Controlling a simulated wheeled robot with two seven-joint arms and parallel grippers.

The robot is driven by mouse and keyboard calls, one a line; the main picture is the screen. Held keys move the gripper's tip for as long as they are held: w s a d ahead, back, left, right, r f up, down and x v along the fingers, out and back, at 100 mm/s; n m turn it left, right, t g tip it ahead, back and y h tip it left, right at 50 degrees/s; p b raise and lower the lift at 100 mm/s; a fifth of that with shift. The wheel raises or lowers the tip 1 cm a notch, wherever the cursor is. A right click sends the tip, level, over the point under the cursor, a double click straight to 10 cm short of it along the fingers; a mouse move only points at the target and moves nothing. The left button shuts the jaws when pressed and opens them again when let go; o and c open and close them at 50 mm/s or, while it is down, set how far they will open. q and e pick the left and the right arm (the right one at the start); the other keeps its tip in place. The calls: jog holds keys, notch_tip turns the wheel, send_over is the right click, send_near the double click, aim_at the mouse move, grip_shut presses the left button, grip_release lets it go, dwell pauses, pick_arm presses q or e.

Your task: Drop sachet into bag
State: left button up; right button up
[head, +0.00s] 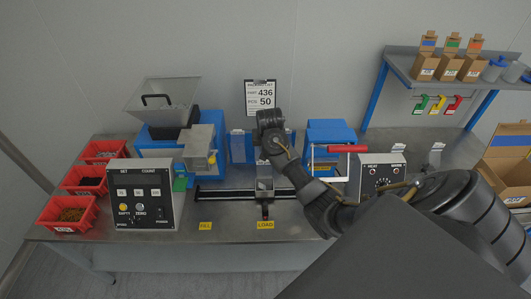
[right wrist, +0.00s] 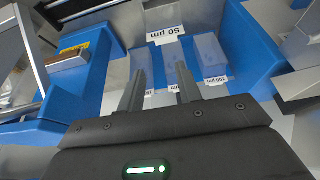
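My right gripper (right wrist: 161,82) is open, with its two dark fingers apart. It points at a blue rack (right wrist: 112,100) that holds several clear bags (right wrist: 208,55) side by side, with small white labels, one reading 50 µm. The fingertips overlap the middle of the rack in the right wrist view; I cannot tell whether they touch a bag. In the head view my right arm covers part of the blue rack (head: 237,150). A grey carriage (head: 264,185) sits on a black rail behind the yellow LOAD label. I cannot make out a sachet. My left gripper is out of view.
Left of the rack stand a blue machine with a grey hopper (head: 163,100), a count box (head: 146,196) and red bins (head: 69,213). Right of it are a blue press with a red handle (head: 346,149) and a heat box (head: 378,175). A cardboard box (head: 509,163) stands at far right.

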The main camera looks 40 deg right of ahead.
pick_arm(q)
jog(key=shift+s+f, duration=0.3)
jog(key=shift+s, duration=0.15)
pick_arm(e)
jog(key=v, duration=0.9)
jog(key=shift+s+r, duration=0.15)
jog(key=shift+r, duration=0.1)
jog(key=shift+a, duration=0.1)
